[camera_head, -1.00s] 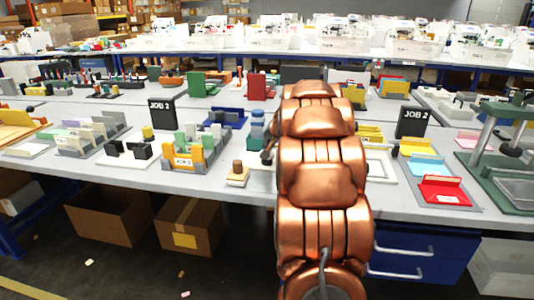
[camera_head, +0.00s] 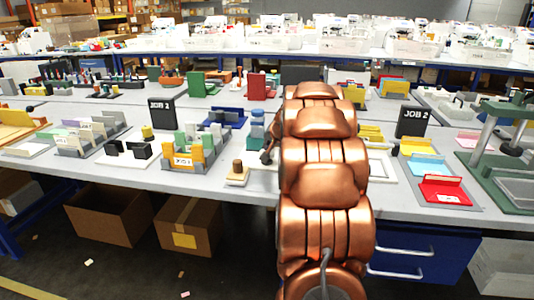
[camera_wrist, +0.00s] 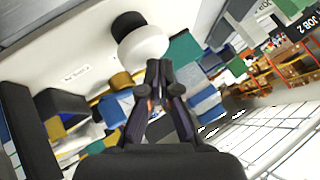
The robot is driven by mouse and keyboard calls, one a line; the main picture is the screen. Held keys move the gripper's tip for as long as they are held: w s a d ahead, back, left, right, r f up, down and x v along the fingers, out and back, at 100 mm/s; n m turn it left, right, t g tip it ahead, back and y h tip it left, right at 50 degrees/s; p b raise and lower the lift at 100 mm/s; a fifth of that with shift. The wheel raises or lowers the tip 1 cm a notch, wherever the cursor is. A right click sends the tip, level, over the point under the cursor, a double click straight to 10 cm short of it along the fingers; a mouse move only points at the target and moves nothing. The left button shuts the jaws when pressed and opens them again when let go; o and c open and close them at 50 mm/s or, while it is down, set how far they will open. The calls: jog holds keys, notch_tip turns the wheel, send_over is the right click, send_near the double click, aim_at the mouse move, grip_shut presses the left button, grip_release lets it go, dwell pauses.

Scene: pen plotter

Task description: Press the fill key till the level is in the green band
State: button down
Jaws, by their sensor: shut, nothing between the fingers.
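My gripper (camera_wrist: 158,68) is shut and empty in the wrist view, its dark fingertips together. Just beyond the tips in that picture is a white round piece (camera_wrist: 146,45) with a dark cap (camera_wrist: 129,22). I cannot tell whether the tips touch it. A teal block (camera_wrist: 184,52) and a blue block (camera_wrist: 205,100) are to the right of the tips. In the head view my copper arm covers the work spot and hides most of the gripper. A teal and blue upright piece (camera_head: 257,125) shows just left of the arm. I cannot make out the fill key, level or green band.
A small wooden knob on a pale base (camera_head: 237,174) stands at the bench's front edge, left of my arm. An orange and green holder (camera_head: 185,157) is further left. A red tray (camera_head: 445,191) and a JOB 2 sign (camera_head: 413,121) are to the right.

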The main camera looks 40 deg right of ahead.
jog(key=shift+f+b, duration=0.35)
jog(key=shift+f, duration=0.35)
dwell(1.2)
jog(key=shift+r, duration=0.1)
jog(key=shift+r+p, duration=0.9)
jog(key=shift+r, duration=0.15)
jog(key=shift+r+p, duration=1.9)
jog(key=shift+r, duration=0.7)
jog(key=shift+f, duration=0.1)
